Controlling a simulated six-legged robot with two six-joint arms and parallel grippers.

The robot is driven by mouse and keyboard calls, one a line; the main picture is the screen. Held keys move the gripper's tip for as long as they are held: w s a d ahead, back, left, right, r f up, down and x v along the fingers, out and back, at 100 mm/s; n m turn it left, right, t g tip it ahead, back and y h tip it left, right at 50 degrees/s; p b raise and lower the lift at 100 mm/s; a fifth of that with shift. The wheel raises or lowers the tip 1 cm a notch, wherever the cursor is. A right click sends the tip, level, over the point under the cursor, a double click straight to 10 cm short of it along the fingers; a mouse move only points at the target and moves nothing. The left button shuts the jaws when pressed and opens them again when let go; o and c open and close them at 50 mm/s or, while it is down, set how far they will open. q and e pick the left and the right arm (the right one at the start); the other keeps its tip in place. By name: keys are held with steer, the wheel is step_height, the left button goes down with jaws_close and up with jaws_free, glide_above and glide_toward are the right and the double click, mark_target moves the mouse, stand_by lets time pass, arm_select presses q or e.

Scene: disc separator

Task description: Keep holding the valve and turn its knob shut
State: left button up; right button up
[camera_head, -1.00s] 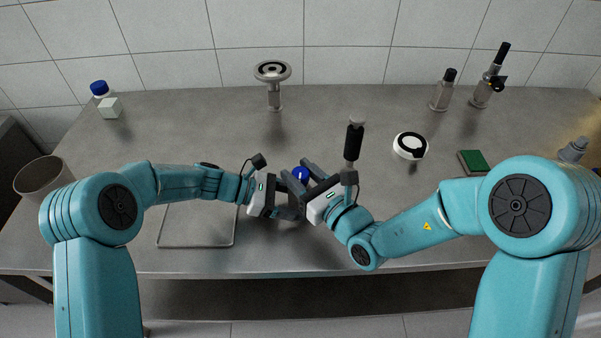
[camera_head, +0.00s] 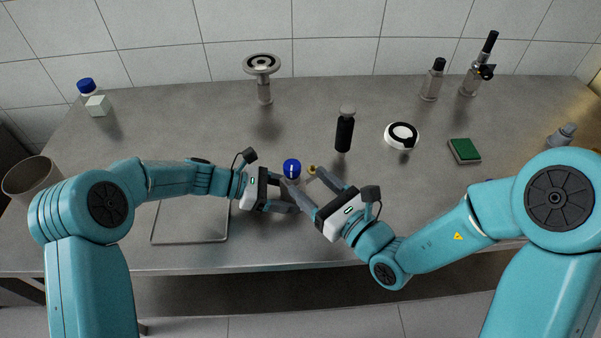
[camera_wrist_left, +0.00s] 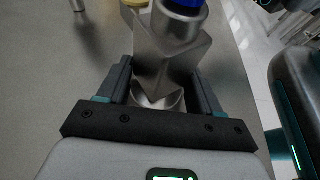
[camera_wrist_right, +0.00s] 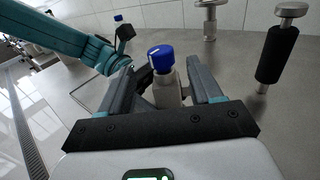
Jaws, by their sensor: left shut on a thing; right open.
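The valve has a blue knob (camera_head: 292,168) with a white mark on top and a grey metal body. The body (camera_wrist_left: 166,62) shows large in the left wrist view. My left gripper (camera_head: 290,194) is shut on the valve body and holds it near the front middle of the table. My right gripper (camera_head: 310,190) is open at the valve's right side. In the right wrist view the blue knob (camera_wrist_right: 162,56) stands upright beyond and between the open fingers, apart from them. A small yellow piece (camera_head: 311,169) shows beside the valve.
A black-handled tool (camera_head: 344,133) stands behind the right gripper. A white ring (camera_head: 390,139), a green pad (camera_head: 464,150) and bottles (camera_head: 433,80) are to the right. A flat tray (camera_head: 190,238) lies under my left arm; a cup (camera_head: 30,176) stands at left.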

steer(key=shift+s+d, duration=0.25)
steer(key=shift+s, duration=0.1)
steer(key=shift+w+r+y, duration=0.2)
steer(key=shift+w+y, duration=0.05)
steer(key=shift+y, duration=0.05)
steer(key=n+g+y, duration=0.5)
steer(key=n+g, duration=0.1)
steer(key=g, duration=0.1)
glide_toward(284, 165)
steer(key=shift+g, duration=0.3)
steer(key=x, duration=0.7)
steer(key=w+f+x, duration=0.1)
steer(key=x, duration=0.2)
steer(key=shift+r, duration=0.1)
steer(key=c, duration=1)
